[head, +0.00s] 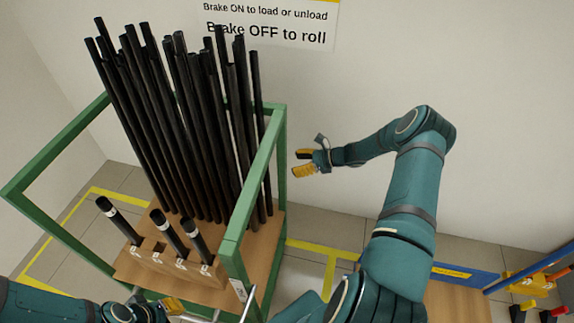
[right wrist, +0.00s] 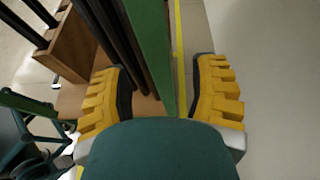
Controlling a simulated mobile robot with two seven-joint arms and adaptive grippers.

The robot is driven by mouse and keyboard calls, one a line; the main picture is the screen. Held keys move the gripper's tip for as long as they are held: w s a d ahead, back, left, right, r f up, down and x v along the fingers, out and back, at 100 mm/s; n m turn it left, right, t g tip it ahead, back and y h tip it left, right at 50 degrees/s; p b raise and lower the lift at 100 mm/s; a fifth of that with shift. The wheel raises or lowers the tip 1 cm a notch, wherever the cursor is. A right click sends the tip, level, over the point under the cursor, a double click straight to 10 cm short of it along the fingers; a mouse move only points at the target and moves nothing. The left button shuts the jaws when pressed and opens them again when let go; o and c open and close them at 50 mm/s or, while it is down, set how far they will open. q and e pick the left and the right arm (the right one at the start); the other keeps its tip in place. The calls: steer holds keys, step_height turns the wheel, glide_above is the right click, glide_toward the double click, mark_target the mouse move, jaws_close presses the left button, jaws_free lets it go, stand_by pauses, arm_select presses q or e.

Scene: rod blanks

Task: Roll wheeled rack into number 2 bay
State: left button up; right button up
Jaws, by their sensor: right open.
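The wheeled rack has a green frame (head: 277,150) and a wooden deck (head: 262,245), and holds many upright black rods (head: 190,120). It stands over yellow floor lines; its wheels and any brake are hidden. My right gripper (head: 303,162) is open and empty, just right of the rack's far right post. In the right wrist view a green post (right wrist: 152,50) shows between its spread fingers (right wrist: 160,92); I cannot tell its depth. My left gripper (head: 165,308) is low at the rack's near side, by a silver bar (head: 200,319); its jaws are partly hidden. No bay number is visible.
A wooden block (head: 170,265) on the deck holds several short rods with white bands. Yellow tape (head: 65,245) marks the tiled floor. Walls close in behind and left; a brake sign (head: 265,25) hangs behind. A wooden surface with blue and yellow items (head: 470,275) stands lower right.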

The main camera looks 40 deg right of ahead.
steer(key=v, duration=0.6)
steer(key=shift+s+d, duration=0.1)
